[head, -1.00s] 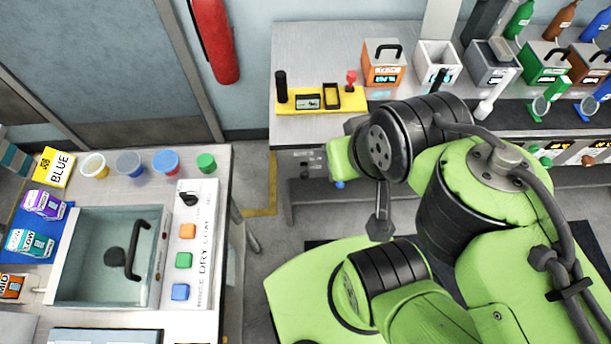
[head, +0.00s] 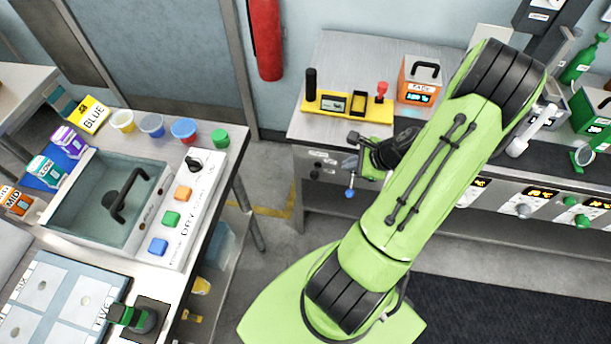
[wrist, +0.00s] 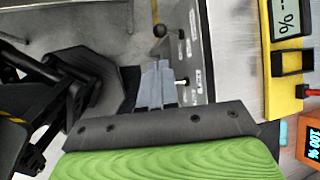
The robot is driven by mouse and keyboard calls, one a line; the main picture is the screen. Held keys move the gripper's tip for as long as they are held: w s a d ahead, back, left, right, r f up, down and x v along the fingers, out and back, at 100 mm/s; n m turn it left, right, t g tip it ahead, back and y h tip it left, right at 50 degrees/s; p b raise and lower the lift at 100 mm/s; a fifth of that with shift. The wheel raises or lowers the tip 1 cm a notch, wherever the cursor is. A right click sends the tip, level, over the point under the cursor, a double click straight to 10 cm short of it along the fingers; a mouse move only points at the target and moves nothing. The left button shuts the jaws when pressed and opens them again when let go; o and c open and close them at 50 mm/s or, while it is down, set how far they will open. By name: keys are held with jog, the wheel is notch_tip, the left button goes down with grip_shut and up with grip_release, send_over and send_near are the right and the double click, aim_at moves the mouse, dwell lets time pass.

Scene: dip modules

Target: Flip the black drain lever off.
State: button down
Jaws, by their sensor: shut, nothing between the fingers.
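A small black ball-ended lever (wrist: 160,31), which I take for the drain lever, sticks out from the metal bench front in the wrist view. My gripper (wrist: 157,66) is shut and empty. Its grey fingers point toward the ball, with a visible gap between them. The labelled bench front (wrist: 192,60) runs close along the right of the fingers. In the head view the same bench front (head: 319,160) shows small dark fittings, and I cannot tell the black lever apart there. My arm reaches to this spot and hides part of the front. A blue knob (head: 350,194) hangs just below.
A yellow panel (head: 345,116) with a black post and a red knob sits on the bench top. An orange box (head: 418,82) stands beside it. At left is another bench with a sink (head: 75,205). Floor shows between the benches.

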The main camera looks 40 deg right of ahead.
aim_at(317, 174)
jog(key=shift+f, duration=0.1)
jog(key=b+x, duration=0.2)
jog(key=x, duration=1.2)
jog(key=shift+f, duration=0.1)
notch_tip(317, 174, down, 9)
jog(key=s+a+b, duration=0.1)
jog(key=a+b, duration=0.1)
jog(key=b, duration=0.5)
jog(key=shift+s+f, duration=0.15)
jog(key=shift+s, duration=0.2)
jog(key=shift+a, duration=0.15)
dwell(1.2)
